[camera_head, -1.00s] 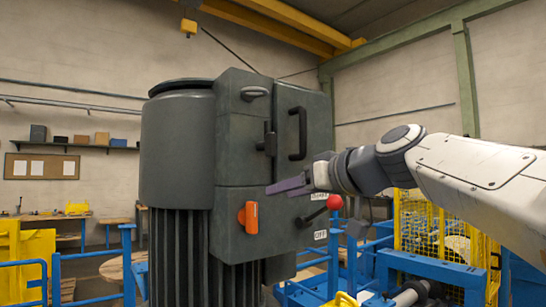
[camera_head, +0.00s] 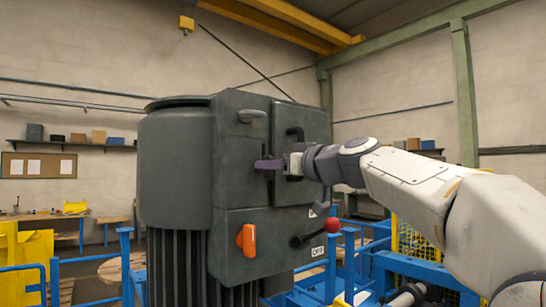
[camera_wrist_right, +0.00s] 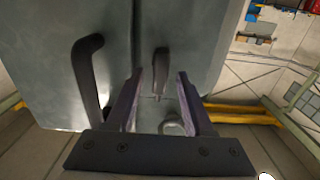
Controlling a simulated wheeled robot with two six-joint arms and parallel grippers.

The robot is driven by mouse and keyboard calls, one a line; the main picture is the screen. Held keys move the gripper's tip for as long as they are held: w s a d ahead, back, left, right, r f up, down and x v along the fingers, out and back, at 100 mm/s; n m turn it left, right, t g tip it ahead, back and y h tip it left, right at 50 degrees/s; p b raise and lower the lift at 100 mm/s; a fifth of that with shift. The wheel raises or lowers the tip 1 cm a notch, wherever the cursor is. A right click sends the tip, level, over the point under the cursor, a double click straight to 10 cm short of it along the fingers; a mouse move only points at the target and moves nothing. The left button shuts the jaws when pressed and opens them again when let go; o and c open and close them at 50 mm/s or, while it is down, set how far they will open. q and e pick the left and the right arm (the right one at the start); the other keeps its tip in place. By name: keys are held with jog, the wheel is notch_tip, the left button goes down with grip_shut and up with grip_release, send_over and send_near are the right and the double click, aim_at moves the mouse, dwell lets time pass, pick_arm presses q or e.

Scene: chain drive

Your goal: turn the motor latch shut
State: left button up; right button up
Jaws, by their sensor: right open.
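The motor housing (camera_head: 175,165) is a large dark grey cabinet with a ribbed lower part. The motor latch (camera_wrist_right: 160,62) is a small dark bar on its front face beside the door seam. It stands lengthwise along the seam, and in the head view it is mostly hidden by the gripper. My right gripper (camera_head: 268,164) is open in front of it. In the right wrist view its purple fingers (camera_wrist_right: 160,76) lie on either side of the latch, with gaps showing; contact is not visible. My left gripper is not in view.
A black door handle (camera_head: 295,140) is close beside the gripper. A grey knob (camera_head: 251,116) sits above it. Below are an orange switch (camera_head: 247,241) and a red-balled lever (camera_head: 332,225). Blue railings (camera_head: 375,255) stand lower right.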

jog(key=shift+w+a, duration=0.1)
jog(key=shift+a, duration=0.05)
grip_shut()
jog(key=shift+m, duration=0.4)
jog(key=m, duration=0.5)
jog(key=m+b, duration=0.1)
jog(key=m, duration=1.1)
jog(key=shift+w+d+f, duration=0.15)
jog(key=shift+d+f, duration=0.1)
jog(key=shift+f, duration=0.05)
dwell(0.4)
grip_release()
